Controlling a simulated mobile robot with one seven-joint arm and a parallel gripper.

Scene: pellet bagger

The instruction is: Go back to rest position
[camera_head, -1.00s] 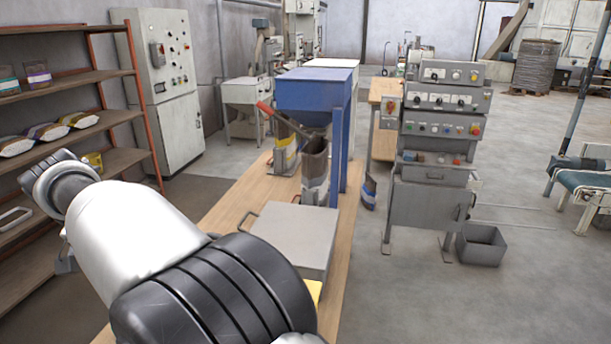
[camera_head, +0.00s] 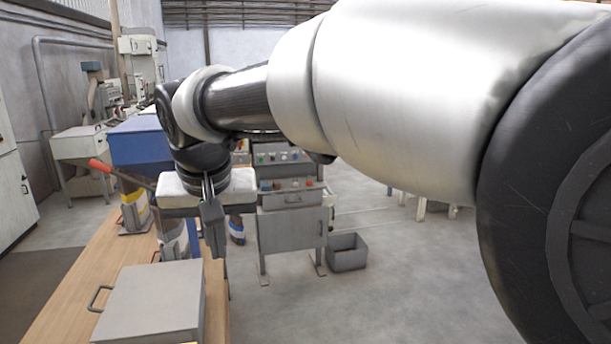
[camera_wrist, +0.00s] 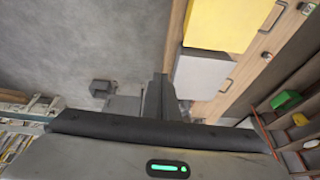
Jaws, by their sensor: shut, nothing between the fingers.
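My gripper (camera_head: 214,240) hangs from my raised arm, its fingers pointing down and shut with nothing between them. In the head view it is in front of the blue hopper and the bagging table, and appears above and beyond the grey box (camera_head: 150,303). In the wrist view the closed fingers (camera_wrist: 160,97) show at the centre, beside the grey box (camera_wrist: 203,74) and clear of it. My arm covers much of the upper right of the head view.
The wooden table (camera_head: 72,285) runs along the left. A blue hopper (camera_head: 135,146) and a red-handled lever (camera_head: 99,165) stand behind. A grey control cabinet (camera_head: 292,228) and a grey bin (camera_head: 347,252) are beyond. The floor at right is open. A yellow surface (camera_wrist: 218,22) shows beside the box.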

